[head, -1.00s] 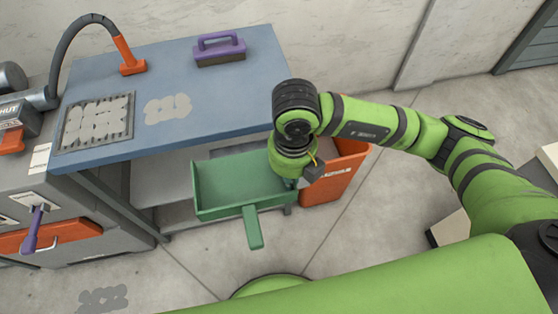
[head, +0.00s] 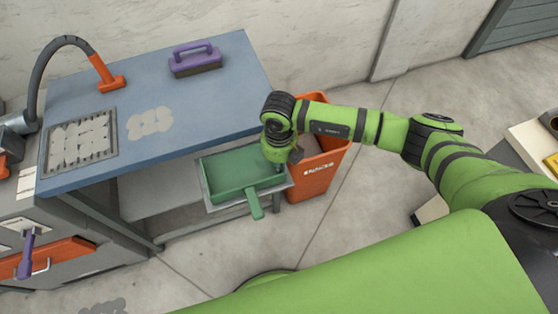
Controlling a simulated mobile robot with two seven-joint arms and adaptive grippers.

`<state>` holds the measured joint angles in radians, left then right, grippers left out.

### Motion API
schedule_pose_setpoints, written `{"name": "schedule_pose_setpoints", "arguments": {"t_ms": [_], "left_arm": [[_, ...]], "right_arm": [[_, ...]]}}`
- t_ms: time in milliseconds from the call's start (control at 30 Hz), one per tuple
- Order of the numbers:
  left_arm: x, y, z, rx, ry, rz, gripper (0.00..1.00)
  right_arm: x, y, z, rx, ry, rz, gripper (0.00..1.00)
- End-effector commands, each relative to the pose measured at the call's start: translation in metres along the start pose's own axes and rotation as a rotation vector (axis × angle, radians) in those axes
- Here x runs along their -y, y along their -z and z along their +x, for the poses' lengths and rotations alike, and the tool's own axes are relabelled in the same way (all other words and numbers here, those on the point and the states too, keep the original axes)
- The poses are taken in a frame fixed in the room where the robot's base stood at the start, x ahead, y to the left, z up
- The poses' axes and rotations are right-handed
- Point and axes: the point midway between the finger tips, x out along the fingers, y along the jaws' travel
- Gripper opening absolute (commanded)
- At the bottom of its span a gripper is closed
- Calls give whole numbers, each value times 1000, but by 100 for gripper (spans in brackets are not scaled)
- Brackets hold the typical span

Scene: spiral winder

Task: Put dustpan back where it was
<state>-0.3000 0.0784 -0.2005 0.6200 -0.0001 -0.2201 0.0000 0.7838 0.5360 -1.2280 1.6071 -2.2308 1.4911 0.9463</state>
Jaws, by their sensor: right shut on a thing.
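The green dustpan (head: 236,173) is below the front right edge of the blue-grey bench, with its handle pointing toward me. It is over a grey shelf-like tray (head: 284,184) whose rim shows around it. I cannot tell whether it rests on the tray or hangs just above it. My right gripper (head: 281,170) is shut on the dustpan's right side wall, and my wrist hides part of that contact. My left gripper is not in view.
The bench top (head: 215,95) holds a purple-handled brush (head: 195,60), a grate (head: 75,150) and a grey patch of dust (head: 150,122). An orange bin (head: 322,168) stands close to the right of the dustpan.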

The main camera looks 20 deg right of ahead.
Motion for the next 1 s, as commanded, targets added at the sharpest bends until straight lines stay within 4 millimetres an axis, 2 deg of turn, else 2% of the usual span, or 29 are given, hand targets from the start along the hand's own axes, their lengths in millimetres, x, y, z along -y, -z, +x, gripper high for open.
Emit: {"name": "schedule_pose_setpoints", "arguments": {"t_ms": [267,300,333,667,767,867,1000], "left_arm": [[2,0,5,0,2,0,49],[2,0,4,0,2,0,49],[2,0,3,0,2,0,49],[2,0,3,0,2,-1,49],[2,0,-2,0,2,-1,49],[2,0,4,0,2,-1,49],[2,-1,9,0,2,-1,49]], "right_arm": [[-1,0,4,0,-2,-1,0],[0,0,3,0,-1,-1,22],[0,0,3,0,-1,-1,33],[0,0,2,0,-1,-1,33],[-1,0,-4,0,-1,-1,33],[-1,-1,-15,2,-3,-2,33],[-1,-2,-44,6,-3,-3,33]]}}
